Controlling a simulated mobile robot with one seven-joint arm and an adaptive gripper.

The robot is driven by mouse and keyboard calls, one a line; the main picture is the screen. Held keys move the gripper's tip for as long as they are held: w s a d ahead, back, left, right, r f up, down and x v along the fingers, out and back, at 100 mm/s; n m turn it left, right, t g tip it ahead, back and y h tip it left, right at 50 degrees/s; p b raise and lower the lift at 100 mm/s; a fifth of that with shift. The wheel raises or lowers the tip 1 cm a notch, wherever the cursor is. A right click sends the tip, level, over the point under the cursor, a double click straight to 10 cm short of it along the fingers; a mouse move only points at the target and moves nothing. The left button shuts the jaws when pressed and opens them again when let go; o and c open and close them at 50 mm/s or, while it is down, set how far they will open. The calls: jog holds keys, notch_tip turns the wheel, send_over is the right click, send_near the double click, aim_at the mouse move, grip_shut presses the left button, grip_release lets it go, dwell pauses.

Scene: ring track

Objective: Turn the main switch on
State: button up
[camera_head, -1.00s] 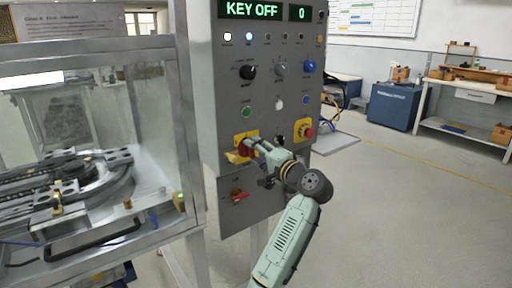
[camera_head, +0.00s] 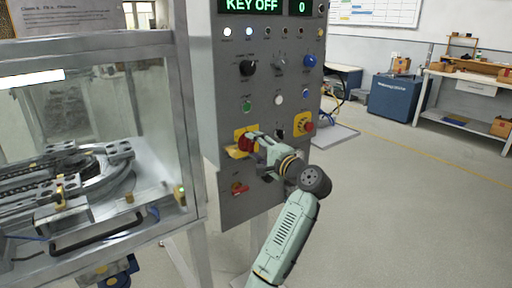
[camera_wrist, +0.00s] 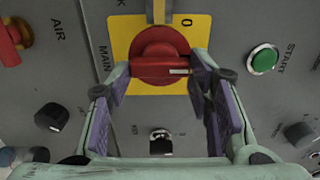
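The main switch (camera_wrist: 158,48) is a red rotary knob with a bar handle on a yellow plate (camera_wrist: 120,35), beside the printed words MAIN and 0. In the wrist view the bar lies crosswise, its white mark toward the right. The switch also shows in the head view (camera_head: 245,145), low on the left of the grey panel. My gripper (camera_wrist: 160,72) is open, with one finger at each end of the bar. I cannot tell whether the pads touch it. In the head view my gripper (camera_head: 256,141) partly covers the switch.
The panel's display (camera_head: 252,5) reads KEY OFF. A green START button (camera_wrist: 263,59) and a red AIR knob (camera_wrist: 12,40) flank the switch in the wrist view. A red knob on yellow (camera_head: 306,126) sits to the right. A glazed cabinet (camera_head: 185,130) stands left; the right floor is clear.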

jog(key=o, duration=0.4)
jog(key=shift+o, duration=0.2)
jog(key=v, duration=1.2)
